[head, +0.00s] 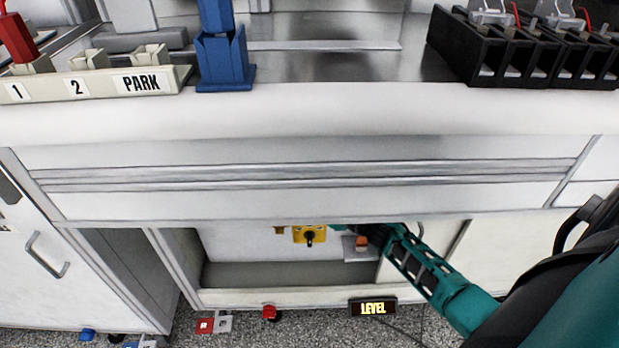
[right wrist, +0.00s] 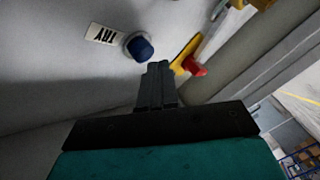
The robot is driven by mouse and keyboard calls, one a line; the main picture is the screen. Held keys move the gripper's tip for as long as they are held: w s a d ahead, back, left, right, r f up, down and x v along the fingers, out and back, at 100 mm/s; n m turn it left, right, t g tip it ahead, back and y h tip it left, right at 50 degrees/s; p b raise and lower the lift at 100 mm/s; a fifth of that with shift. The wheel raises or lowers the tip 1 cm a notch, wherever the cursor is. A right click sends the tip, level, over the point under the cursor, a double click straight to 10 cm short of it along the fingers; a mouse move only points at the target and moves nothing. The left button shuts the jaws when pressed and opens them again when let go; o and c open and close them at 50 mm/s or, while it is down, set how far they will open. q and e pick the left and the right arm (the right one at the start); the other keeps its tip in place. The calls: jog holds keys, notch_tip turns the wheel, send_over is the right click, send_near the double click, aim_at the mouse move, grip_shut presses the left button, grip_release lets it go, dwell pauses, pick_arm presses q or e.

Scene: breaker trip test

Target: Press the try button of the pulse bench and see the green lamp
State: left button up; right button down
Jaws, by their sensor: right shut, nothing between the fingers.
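The try button is a dark blue round button (right wrist: 139,46) on a pale panel in the right wrist view, beside a label reading TRY (right wrist: 104,34). My right gripper (right wrist: 158,68) is shut and empty. Its fingertips appear just below and right of the button in that view; I see no clear contact, and the exact gap cannot be told. In the head view my teal right arm (head: 430,272) reaches into the open bay under the bench and hides the button. No green lamp shows in either view. My left gripper is not in view.
A yellow plate with a black knob (head: 309,235) sits in the bay. A red handle on a yellow part (right wrist: 195,68) is close right of my fingertips. A lit LEVEL sign (head: 373,307) is at the bay's lower edge. The white bench front (head: 300,200) overhangs.

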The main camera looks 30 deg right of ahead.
jog(key=shift+s+a, duration=0.15)
jog(key=shift+s, duration=0.05)
jog(key=shift+s+a+p, duration=0.35)
jog(key=shift+s+a, duration=0.1)
jog(key=shift+s, duration=0.25)
jog(key=shift+s+a+p, duration=0.3)
jog(key=shift+s+a, duration=0.15)
jog(key=shift+s, duration=0.3)
jog(key=shift+s+a+p, duration=0.35)
jog(key=shift+s+a, duration=0.1)
jog(key=shift+s, duration=0.25)
